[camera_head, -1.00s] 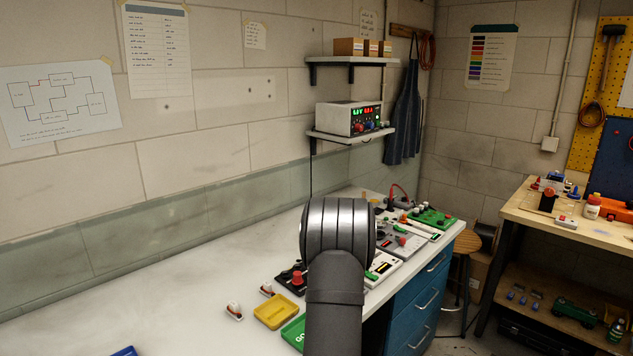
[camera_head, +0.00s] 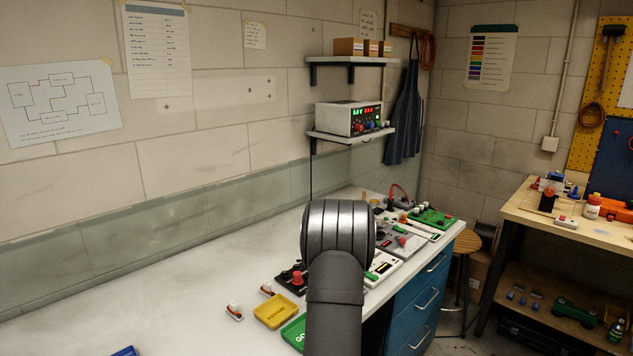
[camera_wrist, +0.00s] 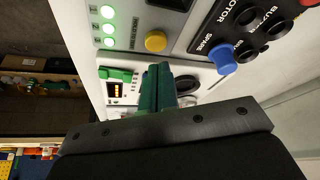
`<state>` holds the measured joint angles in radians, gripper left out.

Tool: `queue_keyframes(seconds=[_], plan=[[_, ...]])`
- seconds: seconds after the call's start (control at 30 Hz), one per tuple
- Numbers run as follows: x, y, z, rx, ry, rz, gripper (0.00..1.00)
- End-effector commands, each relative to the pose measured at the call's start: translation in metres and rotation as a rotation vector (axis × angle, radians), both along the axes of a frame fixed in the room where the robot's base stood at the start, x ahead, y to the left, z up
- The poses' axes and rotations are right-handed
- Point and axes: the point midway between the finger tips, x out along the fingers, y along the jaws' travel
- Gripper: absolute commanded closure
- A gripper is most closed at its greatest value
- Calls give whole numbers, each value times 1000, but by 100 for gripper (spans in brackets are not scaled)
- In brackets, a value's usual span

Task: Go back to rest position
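My gripper (camera_wrist: 157,88) shows in the wrist view as two dark green fingers close together, with nothing visible between them. They are over a light grey panel (camera_wrist: 130,66) with lit green lamps (camera_wrist: 108,27), a yellow button (camera_wrist: 156,41) and a small lit display (camera_wrist: 116,91). I cannot tell whether the fingertips touch the panel. In the head view my own dark arm stands upright at the centre and hides the gripper and part of the bench.
The white bench (camera_head: 170,290) is mostly clear on the left. Beside my arm are a yellow tray (camera_head: 275,311), a green tray (camera_head: 294,332) and a red-knobbed black device (camera_head: 293,279). Several panels stand at the bench's right end. A power supply (camera_head: 350,118) sits on a wall shelf.

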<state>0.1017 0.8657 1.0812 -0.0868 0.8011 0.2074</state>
Motion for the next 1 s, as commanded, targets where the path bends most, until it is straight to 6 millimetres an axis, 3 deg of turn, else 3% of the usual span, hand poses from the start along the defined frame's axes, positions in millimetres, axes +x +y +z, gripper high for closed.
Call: queue_keyframes(seconds=[0.2,0.5,0.77,1.0], plan=[[0,0,-22,0,1,0,100],[0,0,-24,0,0,0,100],[-2,1,-24,0,-9,4,51],[-28,17,-21,-6,-138,58,4]])
